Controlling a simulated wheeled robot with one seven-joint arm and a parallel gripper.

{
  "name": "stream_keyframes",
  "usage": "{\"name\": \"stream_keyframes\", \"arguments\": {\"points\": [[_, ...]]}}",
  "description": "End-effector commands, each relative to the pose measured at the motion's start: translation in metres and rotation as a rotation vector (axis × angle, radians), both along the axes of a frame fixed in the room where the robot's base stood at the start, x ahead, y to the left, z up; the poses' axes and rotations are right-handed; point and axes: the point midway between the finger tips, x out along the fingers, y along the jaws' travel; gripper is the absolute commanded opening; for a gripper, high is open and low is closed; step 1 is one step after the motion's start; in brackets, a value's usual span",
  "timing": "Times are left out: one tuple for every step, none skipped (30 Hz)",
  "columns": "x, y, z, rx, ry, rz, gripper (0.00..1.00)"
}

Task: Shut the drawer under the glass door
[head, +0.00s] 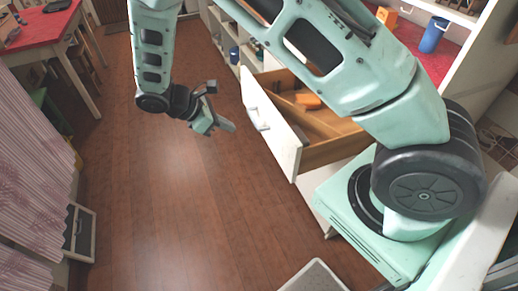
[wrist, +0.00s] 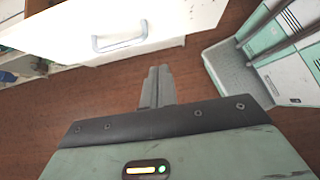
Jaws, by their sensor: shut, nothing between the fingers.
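The drawer (head: 272,124) stands pulled out, with a white front, a pale handle (head: 258,116) and a wooden inside. An orange object (head: 308,101) lies in it. My gripper (head: 226,127) is shut and empty, in the air to the left of the drawer front and apart from it. In the wrist view the shut fingers (wrist: 160,82) point toward the white drawer front (wrist: 180,18), with its grey handle (wrist: 120,38) ahead of and to the left of them. My arm covers part of the drawer and the cabinet above it; I cannot make out the glass door.
Open wooden floor (head: 180,200) lies left of the drawer. A red-topped table (head: 40,32) stands at the far left, and a pinkish curtain (head: 35,180) hangs at the left edge. A blue cup (head: 433,35) stands on the red counter at the upper right.

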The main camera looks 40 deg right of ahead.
Motion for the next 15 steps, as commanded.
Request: {"name": "stream_keyframes", "arguments": {"points": [[0.002, -0.003, -0.003, -0.010, 0.004, 0.005, 0.00], [0.002, -0.005, -0.004, -0.013, 0.005, 0.007, 0.00], [0.002, -0.007, -0.005, -0.015, 0.006, 0.008, 0.00], [0.001, -0.008, -0.007, -0.015, 0.007, 0.008, 0.00], [0.001, -0.010, -0.009, -0.015, 0.008, 0.008, 0.00], [-0.001, -0.014, -0.012, -0.015, 0.009, 0.008, 0.00], [-0.002, -0.017, -0.015, -0.014, 0.009, 0.008, 0.00], [-0.003, -0.020, -0.018, -0.014, 0.009, 0.008, 0.00], [-0.005, -0.025, -0.024, -0.015, 0.010, 0.007, 0.00], [-0.006, -0.029, -0.028, -0.015, 0.011, 0.006, 0.00], [-0.007, -0.034, -0.032, -0.015, 0.010, 0.006, 0.00], [-0.009, -0.040, -0.038, -0.014, 0.012, 0.006, 0.00], [-0.010, -0.044, -0.043, -0.014, 0.011, 0.006, 0.00], [-0.011, -0.048, -0.047, -0.015, 0.010, 0.006, 0.00], [-0.014, -0.053, -0.053, -0.014, 0.011, 0.005, 0.00]]}}
